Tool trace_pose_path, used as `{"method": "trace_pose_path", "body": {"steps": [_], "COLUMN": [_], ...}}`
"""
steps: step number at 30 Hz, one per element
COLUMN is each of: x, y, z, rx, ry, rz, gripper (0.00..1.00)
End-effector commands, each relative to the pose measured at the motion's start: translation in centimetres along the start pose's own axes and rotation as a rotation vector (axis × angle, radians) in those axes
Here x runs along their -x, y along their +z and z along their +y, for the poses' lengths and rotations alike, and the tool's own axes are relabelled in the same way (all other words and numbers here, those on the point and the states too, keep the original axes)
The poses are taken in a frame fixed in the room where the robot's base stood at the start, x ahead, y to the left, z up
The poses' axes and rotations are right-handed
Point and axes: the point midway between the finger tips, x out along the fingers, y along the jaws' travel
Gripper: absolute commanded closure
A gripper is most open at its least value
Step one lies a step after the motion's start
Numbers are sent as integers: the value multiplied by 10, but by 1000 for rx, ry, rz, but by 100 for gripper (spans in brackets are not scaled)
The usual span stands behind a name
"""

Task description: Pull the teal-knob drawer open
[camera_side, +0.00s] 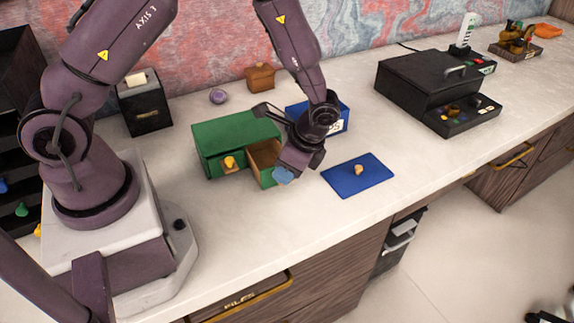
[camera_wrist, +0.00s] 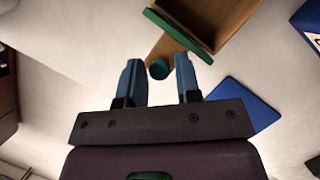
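A green cabinet (camera_side: 222,134) stands on the pale counter with two drawers side by side. Its right drawer (camera_side: 264,153) is pulled partly out and shows a bare wooden inside; it also shows at the top of the wrist view (camera_wrist: 205,14). The teal knob (camera_wrist: 159,70) is in front of this drawer's green front. My gripper (camera_side: 283,175) is at the drawer front and hides the knob in the side view. In the wrist view, my gripper (camera_wrist: 160,72) is open, its blue fingers on either side of the knob with gaps visible.
The left drawer, with a yellow knob (camera_side: 230,162), looks shut. The counter in front of the cabinet is clear.

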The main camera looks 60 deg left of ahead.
Motion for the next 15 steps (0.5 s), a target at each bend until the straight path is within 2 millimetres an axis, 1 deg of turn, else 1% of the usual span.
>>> {"method": "trace_pose_path", "body": {"steps": [2, 5, 8, 15], "x": [2, 10, 27, 81], "y": [0, -1, 0, 0], "z": [0, 0, 0, 0], "rx": [0, 1, 0, 0], "ry": [0, -1, -3, -3], "rz": [0, 3, 4, 5], "gripper": [69, 69, 69, 69]}}
